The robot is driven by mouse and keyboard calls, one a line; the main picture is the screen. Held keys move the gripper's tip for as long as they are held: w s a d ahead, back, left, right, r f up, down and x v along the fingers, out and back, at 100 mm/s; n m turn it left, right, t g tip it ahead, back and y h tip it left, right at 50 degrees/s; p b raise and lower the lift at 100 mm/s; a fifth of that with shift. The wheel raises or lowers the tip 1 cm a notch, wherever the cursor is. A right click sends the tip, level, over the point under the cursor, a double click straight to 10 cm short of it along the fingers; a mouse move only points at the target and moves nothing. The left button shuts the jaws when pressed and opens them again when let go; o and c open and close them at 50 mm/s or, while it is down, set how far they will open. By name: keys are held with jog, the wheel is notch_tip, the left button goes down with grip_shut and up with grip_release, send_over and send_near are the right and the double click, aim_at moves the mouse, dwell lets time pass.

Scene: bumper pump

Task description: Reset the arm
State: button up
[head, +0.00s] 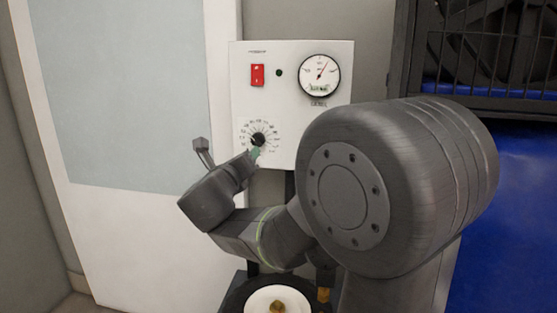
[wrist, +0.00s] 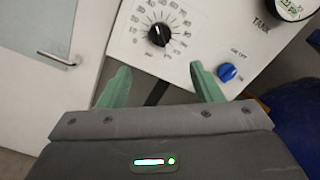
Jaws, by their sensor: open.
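My gripper (wrist: 161,78) is open in the wrist view, its two green fingers spread with nothing held between them. In the head view, my gripper (head: 254,154) is in front of the white control panel (head: 310,140), at the lower edge of the black dial knob (head: 258,138). In the wrist view the black dial knob (wrist: 159,34) appears beyond and between the fingertips, apart from them. A blue on/off knob (wrist: 228,72) is just right of the right finger. My arm hides this knob in the head view.
The panel also bears a red switch (head: 258,75) and a round gauge (head: 320,75). A white door (head: 140,230) with a handle (wrist: 65,55) stands at left. A dark barred frame (head: 485,50) and a blue surface (head: 520,190) are at right.

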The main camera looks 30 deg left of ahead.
aim_at(257, 143)
jog(key=p+x, duration=0.2)
jog(key=x, duration=1.1)
jog(key=shift+w+f, duration=0.1)
jog(key=shift+w, duration=0.25)
